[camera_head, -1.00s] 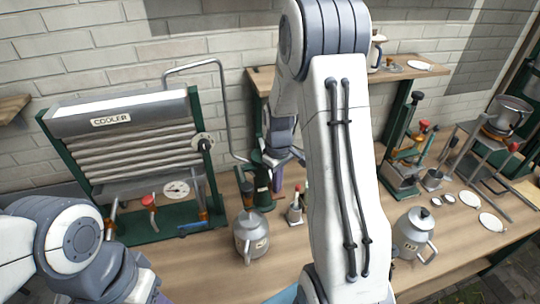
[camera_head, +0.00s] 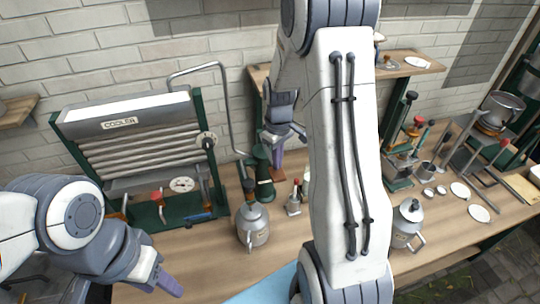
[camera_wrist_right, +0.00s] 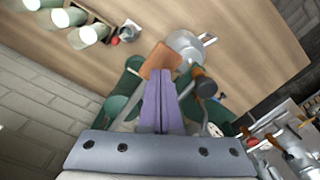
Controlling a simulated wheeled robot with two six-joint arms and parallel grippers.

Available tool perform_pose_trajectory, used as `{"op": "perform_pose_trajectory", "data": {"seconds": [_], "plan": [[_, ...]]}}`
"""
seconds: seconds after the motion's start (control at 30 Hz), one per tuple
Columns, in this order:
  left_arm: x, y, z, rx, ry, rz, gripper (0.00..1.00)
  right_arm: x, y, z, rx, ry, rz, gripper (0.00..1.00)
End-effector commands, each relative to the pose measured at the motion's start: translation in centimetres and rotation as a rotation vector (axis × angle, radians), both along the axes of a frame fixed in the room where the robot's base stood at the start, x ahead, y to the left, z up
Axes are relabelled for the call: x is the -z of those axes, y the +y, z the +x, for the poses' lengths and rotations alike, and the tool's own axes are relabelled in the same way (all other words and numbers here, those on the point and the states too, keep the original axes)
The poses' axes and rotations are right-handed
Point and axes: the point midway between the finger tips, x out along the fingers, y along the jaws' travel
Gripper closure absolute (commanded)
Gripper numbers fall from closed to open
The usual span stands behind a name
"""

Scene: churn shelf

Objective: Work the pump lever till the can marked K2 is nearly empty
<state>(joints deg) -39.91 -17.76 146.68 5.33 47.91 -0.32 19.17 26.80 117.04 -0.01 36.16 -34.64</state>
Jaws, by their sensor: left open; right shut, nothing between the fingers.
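A green pump (camera_head: 262,176) stands on the bench right of the cooler. My right gripper (camera_head: 276,168) is shut and empty beside its upper part. In the right wrist view, the shut purple fingers (camera_wrist_right: 160,98) point at a brown block (camera_wrist_right: 161,61), with green parts around them; I cannot tell whether they touch. A silver can (camera_head: 252,226) stands upright in front of the pump, and another (camera_head: 407,224) right of my right arm. Their labels are too small to read. My left gripper (camera_head: 166,284) is open and empty at the lower left.
The cooler (camera_head: 130,150) with its ribbed front stands at the left, a bent pipe (camera_head: 224,105) rising beside it. A small red-topped bottle (camera_head: 294,198) stands near the pump. A press (camera_head: 400,160) and white dishes (camera_head: 460,190) are at the right. My right arm hides the middle.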

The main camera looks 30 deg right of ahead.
Motion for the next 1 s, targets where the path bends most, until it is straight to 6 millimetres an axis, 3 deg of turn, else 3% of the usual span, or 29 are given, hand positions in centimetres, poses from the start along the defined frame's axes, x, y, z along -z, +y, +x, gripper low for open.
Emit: {"op": "perform_pose_trajectory", "data": {"seconds": [1.0], "plan": [[7.0,0.0,0.0,-0.001,0.000,0.000,0.50,9.7,0.0,-0.1,0.000,0.005,0.002,1.00]]}}
